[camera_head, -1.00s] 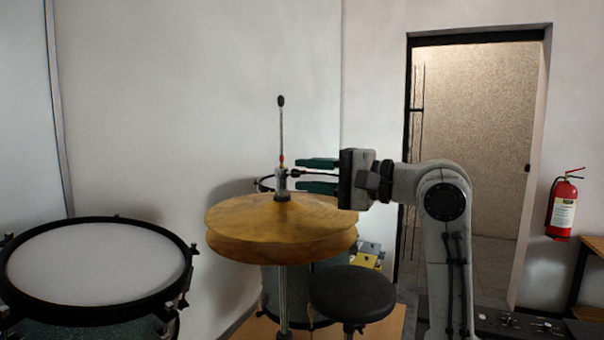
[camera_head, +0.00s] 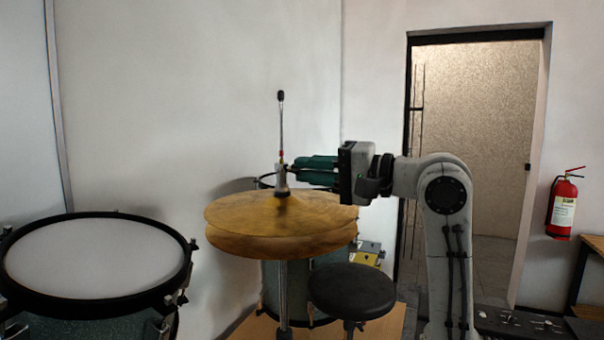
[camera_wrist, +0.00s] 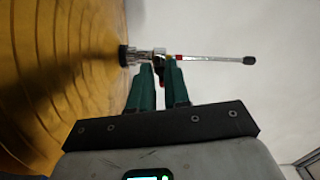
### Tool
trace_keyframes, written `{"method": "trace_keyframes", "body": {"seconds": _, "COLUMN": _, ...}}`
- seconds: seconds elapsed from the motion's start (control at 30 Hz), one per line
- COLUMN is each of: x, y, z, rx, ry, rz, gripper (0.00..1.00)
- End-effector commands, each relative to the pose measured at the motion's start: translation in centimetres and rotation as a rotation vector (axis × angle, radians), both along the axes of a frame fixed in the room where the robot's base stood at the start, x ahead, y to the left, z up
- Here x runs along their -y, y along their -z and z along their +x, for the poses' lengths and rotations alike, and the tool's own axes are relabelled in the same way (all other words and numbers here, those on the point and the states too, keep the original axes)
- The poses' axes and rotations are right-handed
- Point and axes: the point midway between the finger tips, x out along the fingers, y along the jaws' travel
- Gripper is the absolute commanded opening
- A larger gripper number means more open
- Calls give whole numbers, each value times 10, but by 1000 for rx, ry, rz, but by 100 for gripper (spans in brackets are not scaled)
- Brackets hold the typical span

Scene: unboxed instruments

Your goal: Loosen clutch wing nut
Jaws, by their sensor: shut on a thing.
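The hi-hat clutch (camera_head: 281,180) is a short metal piece on the upright rod (camera_head: 281,125) just above the brass cymbals (camera_head: 250,222). It also shows in the wrist view (camera_wrist: 140,57), with the rod running right to a black tip. My gripper (camera_head: 290,169) reaches it from the right at clutch height, its two green fingers close together. In the wrist view my gripper (camera_wrist: 160,67) has its fingertips at the clutch, with a narrow gap between them. It is shut on the clutch wing nut, which the fingers mostly hide. Its turn angle cannot be seen.
A large white-headed drum (camera_head: 95,258) stands at the left. A round black stool (camera_head: 352,290) is below my gripper, and another drum (camera_head: 330,270) is behind the cymbals. A fire extinguisher (camera_head: 564,205) hangs at the right.

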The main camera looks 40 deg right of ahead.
Motion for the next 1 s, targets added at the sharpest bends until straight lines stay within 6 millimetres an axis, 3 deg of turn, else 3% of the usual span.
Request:
{"method": "trace_keyframes", "body": {"seconds": 0.2, "x": 0, "y": 2, "z": 0, "rx": 65, "ry": -1, "rz": -184, "gripper": 0}}
{"method": "trace_keyframes", "body": {"seconds": 0.57, "x": 0, "y": 2, "z": 0, "rx": 77, "ry": -1, "rz": -220, "gripper": 0}}
{"method": "trace_keyframes", "body": {"seconds": 0.8, "x": 0, "y": 4, "z": 0, "rx": 176, "ry": -1, "rz": -485, "gripper": 0}}
{"method": "trace_keyframes", "body": {"seconds": 1.0, "x": 0, "y": 1, "z": 0, "rx": 214, "ry": -1, "rz": -590, "gripper": 0}}
